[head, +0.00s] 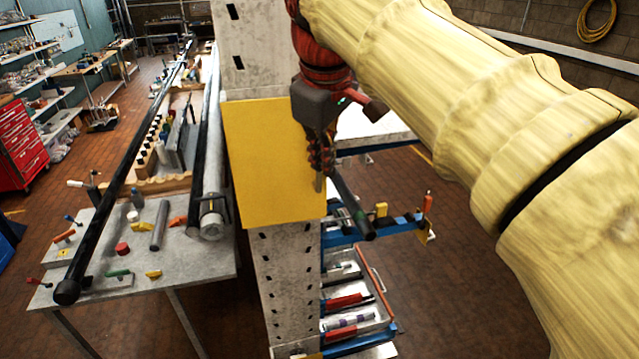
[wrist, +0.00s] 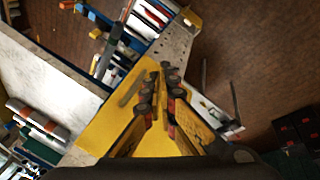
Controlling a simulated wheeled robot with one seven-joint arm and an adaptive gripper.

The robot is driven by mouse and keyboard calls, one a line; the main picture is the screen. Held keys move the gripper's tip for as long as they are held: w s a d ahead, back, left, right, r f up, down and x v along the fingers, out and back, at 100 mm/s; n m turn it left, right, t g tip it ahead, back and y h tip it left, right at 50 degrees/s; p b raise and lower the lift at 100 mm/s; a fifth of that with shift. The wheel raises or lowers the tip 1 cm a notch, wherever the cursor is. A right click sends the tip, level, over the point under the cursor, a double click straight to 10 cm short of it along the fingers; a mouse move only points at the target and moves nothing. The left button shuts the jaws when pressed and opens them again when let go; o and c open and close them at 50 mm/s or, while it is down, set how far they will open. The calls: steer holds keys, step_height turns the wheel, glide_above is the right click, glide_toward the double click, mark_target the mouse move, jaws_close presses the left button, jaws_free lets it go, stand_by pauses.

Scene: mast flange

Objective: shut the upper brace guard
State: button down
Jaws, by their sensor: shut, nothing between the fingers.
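The yellow guard panel (head: 265,160) sits across the face of the pale perforated mast (head: 285,270) in the head view, a little wider than the mast. I cannot tell whether it lies flush or stands off. My gripper (head: 319,183) points down at the panel's right edge, with its fingers together and nothing between them. Contact with the panel cannot be told. In the wrist view my gripper (wrist: 161,82) is in front of the yellow panel (wrist: 98,135), and the mast (wrist: 176,48) runs beyond it. My fingers and wrist hide part of the panel.
A workbench (head: 205,265) with long pipes and loose tools stands left of the mast. A blue bracket arm (head: 395,223) juts out to the right, near a dark rod (head: 352,208). Blue-edged trays (head: 350,300) sit low beside the mast. Brick floor is clear at right.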

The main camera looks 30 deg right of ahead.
steer(key=w+d+f+m+p, duration=0.2)
steer(key=w+d+f+m, duration=0.1)
steer(key=w+f+m, duration=0.3)
step_height(320, 180, down, 2)
steer(key=m, duration=0.4)
steer(key=shift+w+d+f, duration=0.2)
steer(key=shift+w+f, duration=0.05)
steer(key=shift+w, duration=0.1)
steer(key=shift+w+d, duration=0.1)
steer(key=shift+w, duration=0.05)
stand_by(0.4)
steer(key=shift+w+d+r+p, duration=0.1)
steer(key=shift+w+d+p, duration=0.2)
steer(key=shift+w+d, duration=0.35)
